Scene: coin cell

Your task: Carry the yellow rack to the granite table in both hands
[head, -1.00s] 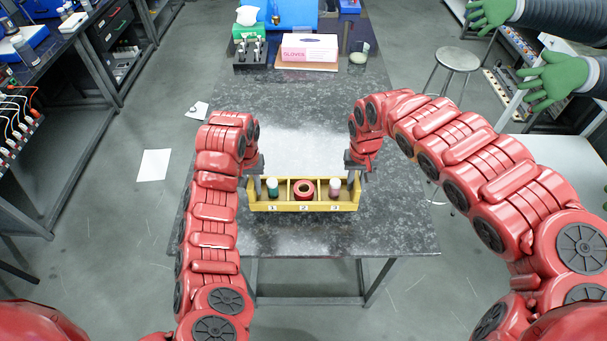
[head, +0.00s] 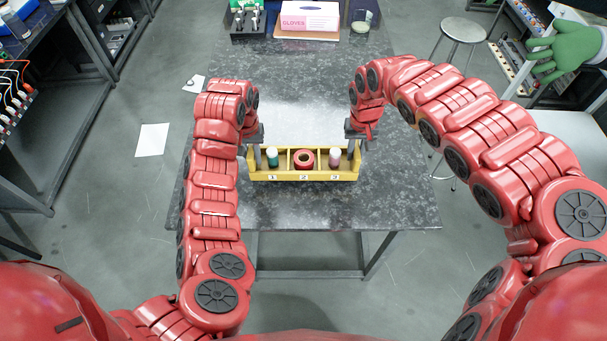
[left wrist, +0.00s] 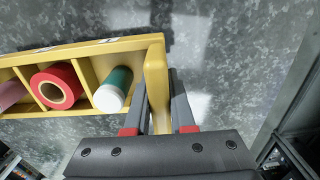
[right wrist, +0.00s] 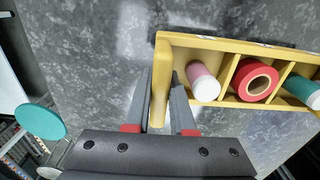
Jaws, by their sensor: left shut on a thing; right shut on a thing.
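The yellow rack (head: 303,177) has three compartments numbered 1, 2 and 3. They hold a green-and-white vial (head: 272,157), a red ring-shaped roll (head: 303,159) and a pink-and-white vial (head: 334,158). The rack is level over the near part of the granite table (head: 300,212); I cannot tell whether its base touches the top. My left gripper (head: 257,147) is shut on the rack's left end wall (left wrist: 157,85). My right gripper (head: 354,146) is shut on its right end wall (right wrist: 162,85).
A gloves box (head: 309,17), a dark holder (head: 248,25) with several tools and a small jar (head: 362,18) stand at the table's far end. The granite is clear around the rack. A stool (head: 465,30) and a green-gloved hand (head: 560,52) are at the right.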

